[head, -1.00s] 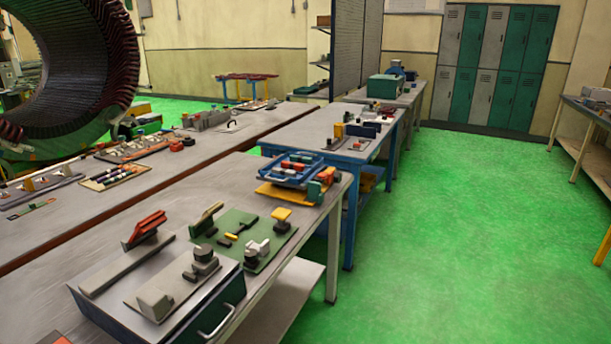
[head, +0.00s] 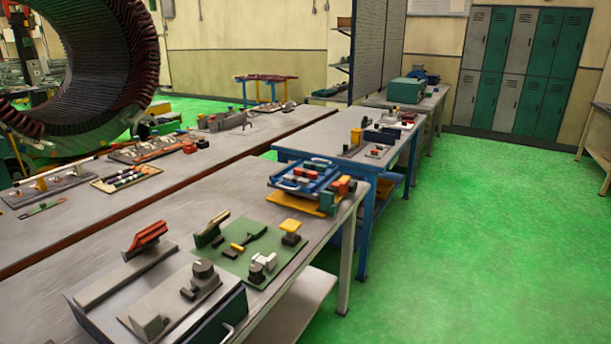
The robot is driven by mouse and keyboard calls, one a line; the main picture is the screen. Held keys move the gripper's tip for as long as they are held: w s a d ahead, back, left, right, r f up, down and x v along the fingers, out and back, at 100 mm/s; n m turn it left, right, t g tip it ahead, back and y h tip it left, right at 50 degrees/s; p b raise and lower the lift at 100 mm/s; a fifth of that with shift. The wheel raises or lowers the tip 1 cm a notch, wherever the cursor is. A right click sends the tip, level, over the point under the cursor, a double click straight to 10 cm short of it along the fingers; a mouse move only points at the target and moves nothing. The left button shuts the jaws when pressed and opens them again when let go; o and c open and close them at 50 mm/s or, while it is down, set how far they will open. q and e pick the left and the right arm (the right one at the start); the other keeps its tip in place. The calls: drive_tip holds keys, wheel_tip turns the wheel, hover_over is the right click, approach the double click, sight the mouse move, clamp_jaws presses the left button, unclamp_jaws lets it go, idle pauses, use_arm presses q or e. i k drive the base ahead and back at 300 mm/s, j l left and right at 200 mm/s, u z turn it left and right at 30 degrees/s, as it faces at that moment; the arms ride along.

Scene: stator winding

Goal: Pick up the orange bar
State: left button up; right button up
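An orange-red bar (head: 147,236) lies tilted at the back left of the grey box (head: 160,285), near the front of the near workbench (head: 215,190). It looks more red than pure orange, and I cannot tell whether it is the orange bar. It sits on a dark support, and its underside is hidden. Beside it, a green mat (head: 235,258) holds an olive bar on a stand (head: 211,228), small yellow and dark pieces, and a yellow-topped block (head: 290,230). Neither gripper shows in the head view.
A blue tray of coloured pieces (head: 303,178) stands at the bench's far end. A blue-legged table (head: 360,168) stands beyond. A large stator ring (head: 140,75) is at the upper left. Open green floor (head: 470,235) lies to the right, with lockers (head: 520,75) behind.

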sight(298, 171)
drive_tip(key=i+l+u, duration=0.1)
drive_tip(key=u, duration=0.65)
drive_tip(key=i+l+u, duration=0.15)
drive_tip(key=l+u, duration=0.15)
drive_tip(key=i+l+u, duration=0.15)
drive_tip(key=l+u, duration=0.2)
drive_tip(key=l, duration=0.2)
drive_tip(key=l+u, duration=0.3)
drive_tip(key=l, duration=0.15)
